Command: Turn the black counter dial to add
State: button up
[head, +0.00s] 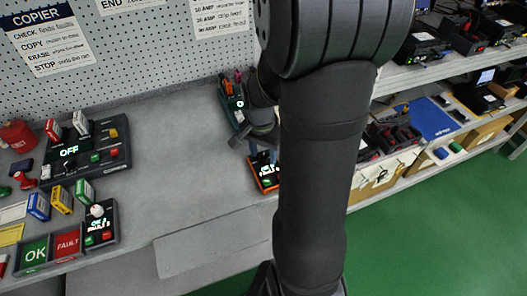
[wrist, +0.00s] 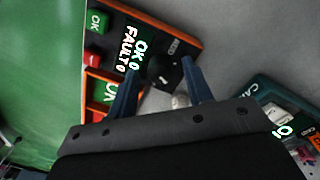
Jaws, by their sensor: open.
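The black counter dial (wrist: 165,70) is a round knob on an orange-edged counter box (wrist: 190,40) in the wrist view. The box's lit display (wrist: 132,50) reads OK 0 and FAULT 0. My gripper (wrist: 160,66) is open, with one blue finger on each side of the dial; I cannot tell whether either finger touches it. In the head view my gripper (head: 262,156) is over the orange-edged box (head: 268,185), and the dial is hidden there.
A teal-edged box (wrist: 268,95) is nearby; it also shows behind my gripper in the head view (head: 232,105). Left on the bench are a black box reading OFF (head: 88,150), another counter box (head: 101,222) and several small cartons. Bare bench (head: 180,165) lies between.

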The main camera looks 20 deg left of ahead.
jog(key=shift+c, duration=0.5)
jog(key=c, duration=0.9)
jog(key=shift+n, duration=0.3)
jog(key=n, duration=1.1)
jog(key=shift+n, duration=0.3)
jog(key=o, duration=1)
jog(key=shift+s, duration=0.1)
